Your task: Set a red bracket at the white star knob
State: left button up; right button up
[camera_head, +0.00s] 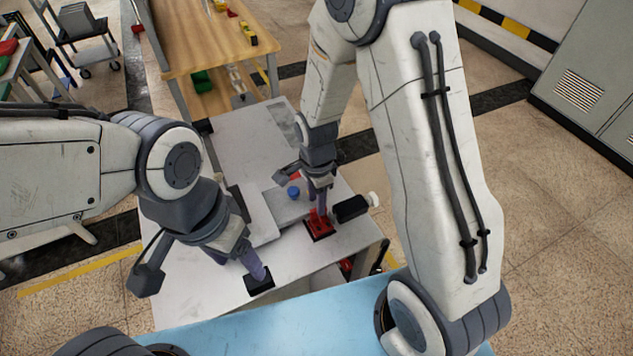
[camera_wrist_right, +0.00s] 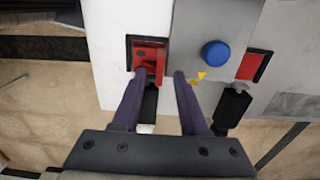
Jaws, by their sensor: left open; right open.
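A red bracket (camera_head: 319,225) sits on a black square seat on the pale bench; it also shows in the right wrist view (camera_wrist_right: 150,58). The white star knob (camera_head: 373,199) is on the end of a black cylinder beside that seat; a white part, partly hidden, shows below the bracket in the right wrist view (camera_wrist_right: 146,128). My right gripper (camera_head: 320,207) is open, its fingertips at the bracket's near edge; I cannot tell whether they touch it. My left gripper (camera_head: 260,275) is open and empty above another black square at the bench's front left.
A blue knob (camera_head: 293,192) stands on a grey plate (camera_head: 262,218) beside the right gripper. Another red piece (camera_wrist_right: 250,67) lies on a dark seat beyond it, near a black clamp. A wooden table (camera_head: 205,40) with several parts is behind the bench.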

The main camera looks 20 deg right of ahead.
notch_tip(320, 180, up, 9)
jog(key=s+a+r+n, duration=0.3)
jog(key=s+r+n, duration=0.1)
jog(key=s+n, duration=0.5)
jog(key=s+a+r+n+y, duration=0.1)
jog(key=s+a+r+n, duration=0.3)
jog(key=s+n, duration=0.6)
jog(key=n, duration=0.4)
jog(key=shift+a, duration=0.25)
